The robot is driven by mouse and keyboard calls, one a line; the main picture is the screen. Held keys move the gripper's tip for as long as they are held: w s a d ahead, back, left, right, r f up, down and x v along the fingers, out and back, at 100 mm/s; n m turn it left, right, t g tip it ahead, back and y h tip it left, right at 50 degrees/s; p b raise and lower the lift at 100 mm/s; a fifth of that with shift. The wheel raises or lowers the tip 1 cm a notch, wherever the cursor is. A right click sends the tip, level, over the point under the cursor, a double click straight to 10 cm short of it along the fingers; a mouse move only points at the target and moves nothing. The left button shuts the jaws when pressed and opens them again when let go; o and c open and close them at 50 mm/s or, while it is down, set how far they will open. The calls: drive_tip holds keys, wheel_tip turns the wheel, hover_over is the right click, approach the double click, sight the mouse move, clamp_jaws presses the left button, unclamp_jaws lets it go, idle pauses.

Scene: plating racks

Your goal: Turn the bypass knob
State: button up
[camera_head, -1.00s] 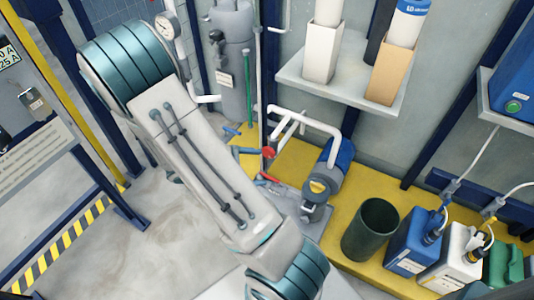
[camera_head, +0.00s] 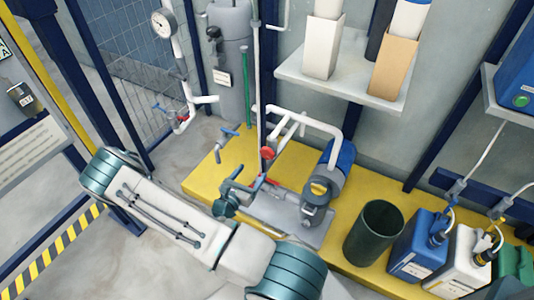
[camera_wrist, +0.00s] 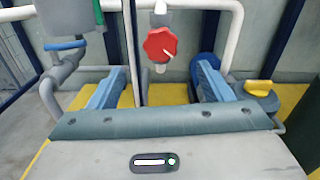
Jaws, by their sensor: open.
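A red round knob (camera_head: 268,153) sits on a white vertical pipe beside the pump (camera_head: 318,190). In the wrist view the red knob (camera_wrist: 160,44) faces me near the top middle, with a white line on its face. It shows in the gap between my two blue fingers and beyond their tips. My gripper (camera_head: 250,178) is open and empty, a little below and left of the knob, apart from it. In the wrist view my gripper (camera_wrist: 158,80) has its fingers spread wide. No label marks the knob as bypass.
A yellow platform (camera_head: 212,178) carries the pump, a dark green bin (camera_head: 372,232), and blue (camera_head: 415,245) and white (camera_head: 455,262) canisters. A blue-handled valve (camera_wrist: 66,46) is left of my gripper; a yellow knob (camera_wrist: 258,87) is right. A shelf (camera_head: 345,85) hangs above.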

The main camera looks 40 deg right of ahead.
sight(266, 154)
drive_tip(key=b+x, duration=0.2)
drive_tip(key=x, duration=1)
drive_tip(key=shift+d+b, duration=0.1)
drive_tip(key=shift+b, duration=0.25)
drive_tip(key=c, duration=1)
drive_tip(key=shift+s+r+m, duration=0.1)
drive_tip(key=shift+m, duration=0.2)
